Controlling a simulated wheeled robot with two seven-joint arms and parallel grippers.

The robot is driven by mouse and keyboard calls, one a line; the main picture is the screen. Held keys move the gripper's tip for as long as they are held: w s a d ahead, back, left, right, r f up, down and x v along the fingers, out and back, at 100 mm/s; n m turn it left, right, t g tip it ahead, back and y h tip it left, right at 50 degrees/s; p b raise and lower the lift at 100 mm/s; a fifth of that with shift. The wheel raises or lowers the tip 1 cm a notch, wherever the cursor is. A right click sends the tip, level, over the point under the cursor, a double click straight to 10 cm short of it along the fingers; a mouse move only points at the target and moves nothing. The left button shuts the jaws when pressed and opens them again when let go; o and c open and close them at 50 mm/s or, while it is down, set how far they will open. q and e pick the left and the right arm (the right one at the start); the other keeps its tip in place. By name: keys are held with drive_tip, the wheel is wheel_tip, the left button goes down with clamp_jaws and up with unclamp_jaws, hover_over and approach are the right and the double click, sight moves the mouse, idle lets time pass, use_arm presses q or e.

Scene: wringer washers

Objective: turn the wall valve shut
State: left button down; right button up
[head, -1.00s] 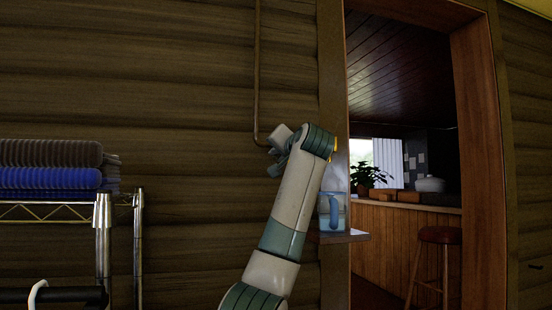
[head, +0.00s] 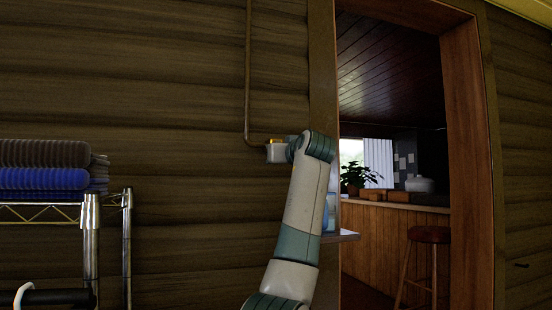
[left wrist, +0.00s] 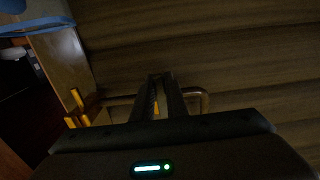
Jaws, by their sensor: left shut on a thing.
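A thin brown pipe (head: 248,75) runs down the log wall and bends right at the wall valve. A small yellow part of the valve (head: 276,141) shows just above my left gripper (head: 276,152). In the left wrist view the two dark fingers of my left gripper (left wrist: 160,80) are close together, with a yellow valve handle (left wrist: 157,108) between them. The pipe's bend (left wrist: 205,100) shows right of the fingers. A forked yellow piece (left wrist: 76,105) stands to their left. The gripper and wrist hide most of the valve. My right gripper is not in view.
A wire rack (head: 40,212) with folded brown and blue towels (head: 40,180) stands at left. A small shelf (head: 347,236) with a blue pitcher (head: 330,212), partly behind my arm, is by the doorway. A stool (head: 428,236) stands beyond.

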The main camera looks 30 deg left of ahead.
use_arm(q)
drive_tip(key=shift+w+f, duration=0.1)
drive_tip(key=shift+f, duration=0.05)
drive_tip(key=c, duration=1.8)
unclamp_jaws()
drive_tip(key=shift+o, duration=0.2)
drive_tip(key=shift+d, duration=0.15)
drive_tip(key=b+v, duration=0.8)
drive_tip(key=v, duration=0.9)
